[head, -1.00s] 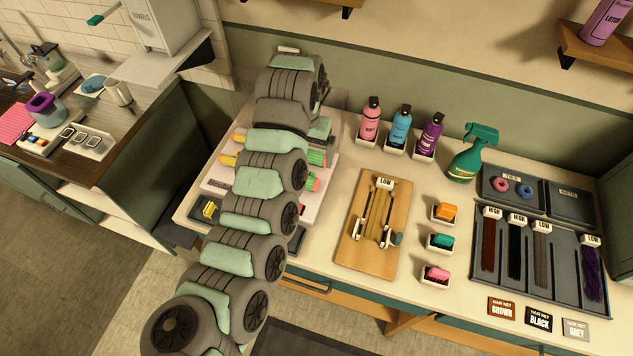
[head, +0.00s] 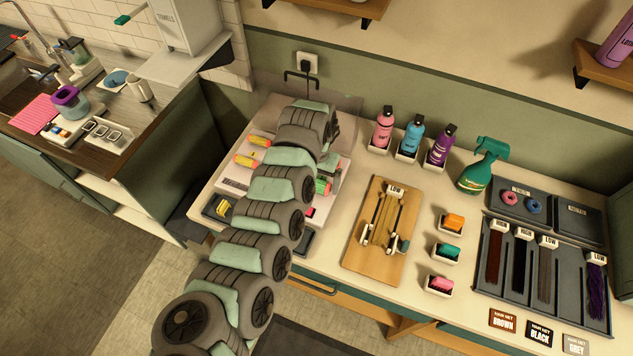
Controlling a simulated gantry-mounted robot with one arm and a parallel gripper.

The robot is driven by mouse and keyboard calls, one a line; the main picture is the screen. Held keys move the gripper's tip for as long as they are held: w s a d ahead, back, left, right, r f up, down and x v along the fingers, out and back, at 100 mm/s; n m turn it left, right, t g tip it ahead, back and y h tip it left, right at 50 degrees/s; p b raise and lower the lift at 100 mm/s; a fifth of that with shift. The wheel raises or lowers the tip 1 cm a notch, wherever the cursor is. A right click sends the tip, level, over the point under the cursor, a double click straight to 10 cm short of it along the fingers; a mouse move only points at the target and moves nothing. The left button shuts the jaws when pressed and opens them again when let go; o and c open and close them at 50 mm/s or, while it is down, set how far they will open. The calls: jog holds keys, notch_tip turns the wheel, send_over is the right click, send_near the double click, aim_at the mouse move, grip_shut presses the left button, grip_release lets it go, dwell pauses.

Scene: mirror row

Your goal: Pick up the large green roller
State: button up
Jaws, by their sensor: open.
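A green roller (head: 323,186) shows in part on the right side of the pale roller tray (head: 232,187), just past my arm. The rest of it is hidden behind the arm, so I cannot tell its full size. Two yellow rollers with reddish ends, an upper one (head: 259,141) and a lower one (head: 245,160), lie on the tray's left side. My gripper (head: 333,163) is at the far end of the arm, over the tray's right side by the green roller. It is mostly hidden by my wrist. It is open, and I see nothing held.
A wooden board (head: 378,262) labelled LOW lies right of the tray. Pink (head: 383,130), blue (head: 412,138) and purple (head: 440,147) bottles stand behind it, beside a green spray bottle (head: 483,168). A wall socket (head: 306,63) is behind the tray. Counter space between board and tray is narrow.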

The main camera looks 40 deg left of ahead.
jog(key=shift+f, duration=0.4)
jog(key=shift+c, duration=0.4)
jog(key=c, duration=1.4)
